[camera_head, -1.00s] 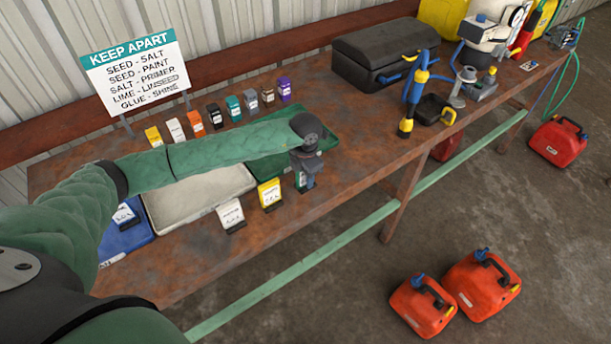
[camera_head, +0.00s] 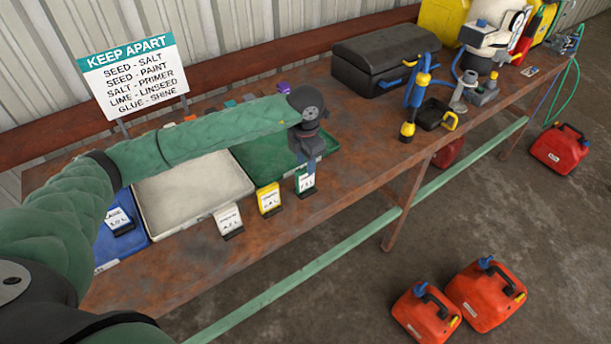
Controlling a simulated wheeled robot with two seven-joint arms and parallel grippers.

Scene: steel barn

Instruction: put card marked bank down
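My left gripper (camera_head: 308,160) points down above a green-and-white card (camera_head: 305,183) at the front corner of the green tray (camera_head: 322,141). The card stands upright in a dark base on the table, its top close to the fingers. The fingers are too small to tell whether they are open or touch it. A yellow card (camera_head: 269,199) and a white card (camera_head: 229,220) stand to its left along the front edge. Another card (camera_head: 119,220) is at the blue tray (camera_head: 107,249). The small print is unreadable, so I cannot tell which card is marked bank. My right gripper is out of view.
A pale tray (camera_head: 185,198) lies between the blue and green trays on the rusty table (camera_head: 240,262). My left arm hides most of a row of small packs behind. A KEEP APART sign (camera_head: 135,78) stands behind. A black toolbox (camera_head: 385,58) is further right.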

